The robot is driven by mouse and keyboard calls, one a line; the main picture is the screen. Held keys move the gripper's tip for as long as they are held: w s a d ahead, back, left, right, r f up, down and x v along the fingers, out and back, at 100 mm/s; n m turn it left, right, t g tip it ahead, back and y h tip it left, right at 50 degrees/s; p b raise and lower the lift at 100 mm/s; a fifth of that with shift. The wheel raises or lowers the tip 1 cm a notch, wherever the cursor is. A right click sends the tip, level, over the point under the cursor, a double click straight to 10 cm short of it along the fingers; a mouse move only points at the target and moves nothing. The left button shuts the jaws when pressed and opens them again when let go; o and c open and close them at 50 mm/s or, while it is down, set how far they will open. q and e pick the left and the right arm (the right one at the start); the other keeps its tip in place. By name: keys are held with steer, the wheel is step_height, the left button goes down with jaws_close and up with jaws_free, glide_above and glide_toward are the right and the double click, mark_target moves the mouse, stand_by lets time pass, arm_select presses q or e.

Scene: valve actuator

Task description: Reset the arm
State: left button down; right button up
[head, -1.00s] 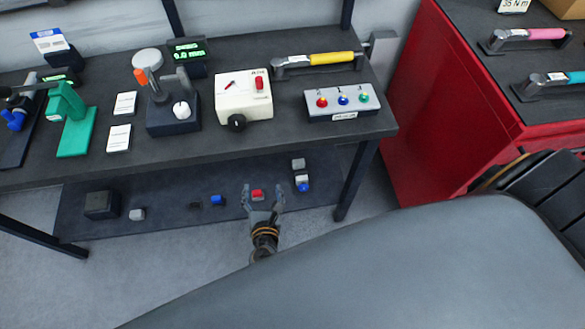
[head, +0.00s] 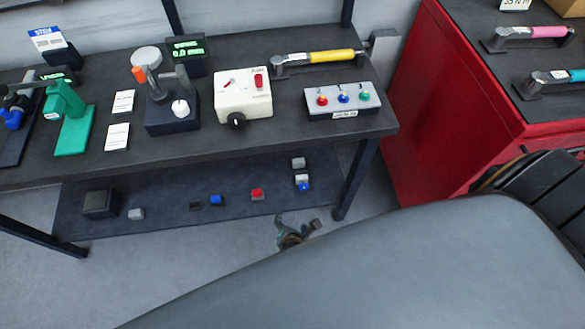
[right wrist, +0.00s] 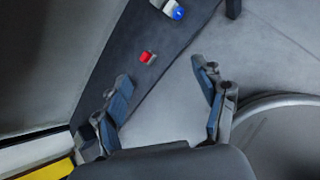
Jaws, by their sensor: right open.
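My right gripper (head: 297,226) is open and empty in the head view, just in front of the bench's lower shelf and partly hidden behind my own grey body. In the right wrist view its two blue-padded fingers (right wrist: 166,98) stand wide apart with nothing between them. A red-topped block (head: 257,195) sits on the lower shelf, up and left of the gripper and apart from it. It also shows in the right wrist view (right wrist: 147,57), beyond the left finger. My left gripper cannot be made out.
The lower shelf (head: 165,220) also bears a blue block (head: 217,200), a blue-and-white piece (head: 303,183), grey blocks and a dark box (head: 100,204). A bench leg (head: 357,180) and a red cabinet (head: 440,120) stand to the right. The benchtop above holds several devices.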

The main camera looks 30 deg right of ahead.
steer(key=shift+s+f, duration=0.15)
steer(key=shift+f, duration=0.05)
steer(key=shift+d, duration=0.1)
stand_by(0.4)
steer(key=s+d+f+m+g+y, duration=0.1)
steer(key=s+d+f+m+g, duration=0.1)
steer(key=s+f+m, duration=0.4)
steer(key=s+d+f+m+g+y+b, duration=0.1)
steer(key=s+d+f+m+g, duration=0.1)
steer(key=s+f+m, duration=0.4)
steer(key=s+d+f+m+g+y+b, duration=0.1)
steer(key=s+d+f+m+g, duration=0.2)
steer(key=s+m, duration=0.7)
steer(key=s+d+f, duration=0.1)
steer(key=s+f, duration=0.1)
steer(key=s, duration=0.3)
steer(key=shift+s+f+y, duration=0.2)
steer(key=shift+f+y, duration=0.2)
